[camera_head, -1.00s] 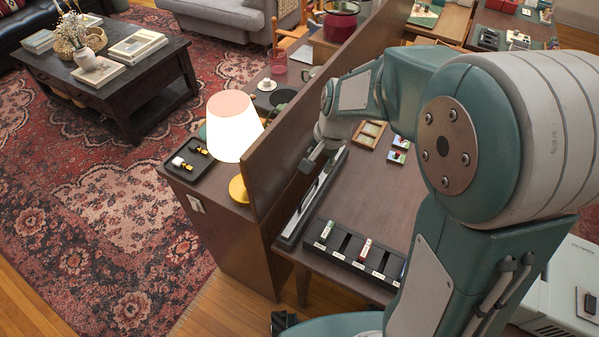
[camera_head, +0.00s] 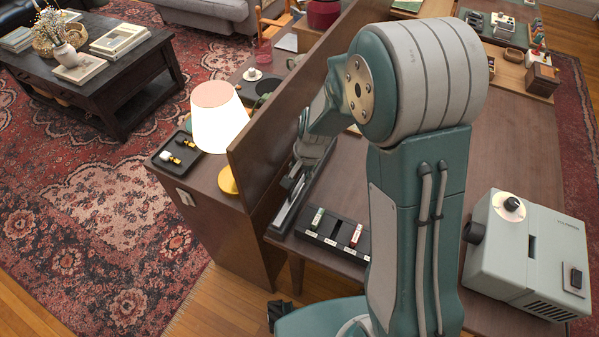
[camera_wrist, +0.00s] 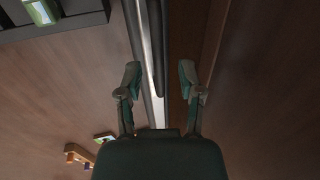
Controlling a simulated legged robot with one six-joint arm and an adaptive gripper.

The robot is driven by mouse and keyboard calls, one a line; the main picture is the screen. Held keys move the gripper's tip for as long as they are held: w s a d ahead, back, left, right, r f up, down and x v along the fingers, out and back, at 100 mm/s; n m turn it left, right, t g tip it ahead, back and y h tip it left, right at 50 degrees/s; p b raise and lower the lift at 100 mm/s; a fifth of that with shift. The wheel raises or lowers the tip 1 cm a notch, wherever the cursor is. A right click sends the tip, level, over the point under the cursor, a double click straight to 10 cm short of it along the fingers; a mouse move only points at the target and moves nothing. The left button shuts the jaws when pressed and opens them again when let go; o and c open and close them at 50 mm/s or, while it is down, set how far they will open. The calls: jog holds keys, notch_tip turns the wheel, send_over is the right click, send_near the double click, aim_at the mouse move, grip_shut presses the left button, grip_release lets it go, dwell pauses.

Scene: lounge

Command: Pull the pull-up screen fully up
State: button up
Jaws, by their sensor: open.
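The pull-up screen's long, narrow dark case (camera_head: 283,218) with a pale metal strip lies on the desk along the foot of the wooden divider. It also runs up the middle of the wrist view (camera_wrist: 148,55). No raised screen sheet shows. My gripper (camera_head: 292,183) is over the middle of the case, close to the divider. In the wrist view my gripper (camera_wrist: 160,80) is open, its two fingers on either side of the case's line. My arm hides part of the desk behind.
The wooden divider (camera_head: 262,155) stands close beside the case. A lit lamp (camera_head: 219,125) is beyond it. A black slotted tray (camera_head: 335,235) with small items sits near the case's near end. A grey-green projector-like box (camera_head: 528,255) stands at right. Bare desk (camera_head: 510,150) lies behind it.

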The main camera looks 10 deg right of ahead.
jog(key=shift+d, duration=0.1)
grip_shut()
jog(key=shift+r, duration=0.7)
grip_release()
jog(key=shift+f, duration=0.1)
notch_tip(320, 180, up, 12)
jog(key=s+d, duration=0.1)
jog(key=shift+d+f, duration=0.2)
jog(key=shift+d, duration=0.1)
jog(key=shift+s, duration=0.1)
